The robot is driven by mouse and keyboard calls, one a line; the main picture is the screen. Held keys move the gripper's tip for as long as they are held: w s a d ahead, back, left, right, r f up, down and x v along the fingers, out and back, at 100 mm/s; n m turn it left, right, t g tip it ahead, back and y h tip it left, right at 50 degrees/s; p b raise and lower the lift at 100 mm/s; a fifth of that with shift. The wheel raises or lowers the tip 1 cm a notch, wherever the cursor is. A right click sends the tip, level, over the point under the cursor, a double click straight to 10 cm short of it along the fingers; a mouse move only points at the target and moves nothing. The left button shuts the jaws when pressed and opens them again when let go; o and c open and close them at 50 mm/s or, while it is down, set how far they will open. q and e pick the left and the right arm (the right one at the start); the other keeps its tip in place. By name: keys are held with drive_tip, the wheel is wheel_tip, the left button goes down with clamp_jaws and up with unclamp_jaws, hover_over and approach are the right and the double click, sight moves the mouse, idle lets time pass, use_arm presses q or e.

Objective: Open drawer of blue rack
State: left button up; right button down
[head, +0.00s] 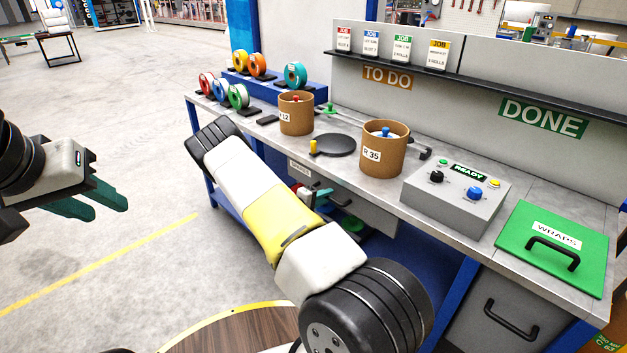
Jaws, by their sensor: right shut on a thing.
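A grey drawer front (368,212) with a white label hangs under the top of the blue-framed bench. My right arm crosses in front of the bench and hides the drawer's left part. My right gripper (319,192) shows only in part beside the arm, its fingers at the drawer front; it is shut on what seems to be the drawer's handle, itself mostly hidden. I cannot tell how far the drawer stands out. My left gripper (106,205) is empty, its two teal fingers apart, over the floor at the left, away from the bench.
The benchtop holds colored spools (257,64) on and by a blue stand (312,89), two brown tubs (384,153), a grey control box (455,197) and a green WRAPS lid (520,256). Another grey front (487,289) with a black handle is below. The floor (130,110) at left is clear.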

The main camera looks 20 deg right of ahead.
drive_tip(key=f+v, duration=0.3)
drive_tip(key=v, duration=1.4)
drive_tip(key=shift+s+a, duration=0.2)
drive_tip(key=shift+a, duration=0.35)
drive_tip(key=shift+f, duration=0.15)
drive_tip(key=c, duration=1.4)
unclamp_jaws()
drive_tip(key=shift+c, duration=0.2)
